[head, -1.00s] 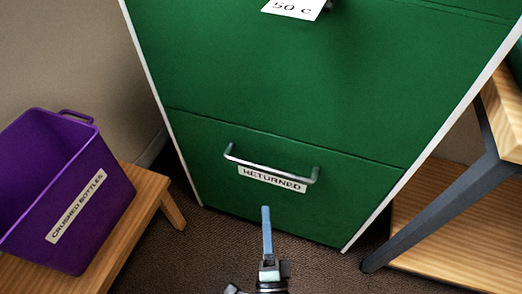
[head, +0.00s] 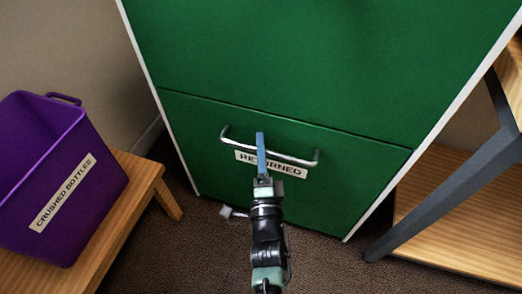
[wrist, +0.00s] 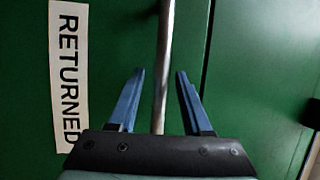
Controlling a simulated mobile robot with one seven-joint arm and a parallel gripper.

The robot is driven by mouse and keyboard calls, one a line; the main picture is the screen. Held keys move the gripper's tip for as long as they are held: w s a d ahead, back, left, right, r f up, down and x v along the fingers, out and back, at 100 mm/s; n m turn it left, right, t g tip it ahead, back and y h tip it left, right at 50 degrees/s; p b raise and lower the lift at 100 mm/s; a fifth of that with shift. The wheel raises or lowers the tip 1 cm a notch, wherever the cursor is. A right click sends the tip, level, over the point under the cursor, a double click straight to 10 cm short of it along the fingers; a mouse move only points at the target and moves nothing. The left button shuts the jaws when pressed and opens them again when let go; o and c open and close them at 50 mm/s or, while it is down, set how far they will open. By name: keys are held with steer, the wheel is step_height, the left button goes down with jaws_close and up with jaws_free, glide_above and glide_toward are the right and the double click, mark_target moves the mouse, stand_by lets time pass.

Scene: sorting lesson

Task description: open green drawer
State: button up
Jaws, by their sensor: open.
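The green drawer (head: 345,180) is the lower front of a green cabinet and looks shut. Its silver bar handle (head: 296,160) runs across above a white label reading RETURNED (head: 246,157). My gripper (head: 260,136) is in front of the handle in the head view, its blue fingers overlapping the bar and label. In the wrist view my gripper (wrist: 158,75) is open, with one blue finger on each side of the handle bar (wrist: 162,70). The bar runs between the fingers, and no finger clearly touches it. The label (wrist: 68,70) lies to the left.
A purple bin (head: 60,190) labelled CRUSHED BOTTLES stands on a wooden bench (head: 145,185) at the left. A wooden shelf unit (head: 450,215) with a dark slanted leg (head: 440,190) is at the right.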

steer(key=shift+w, duration=0.1)
jaws_close()
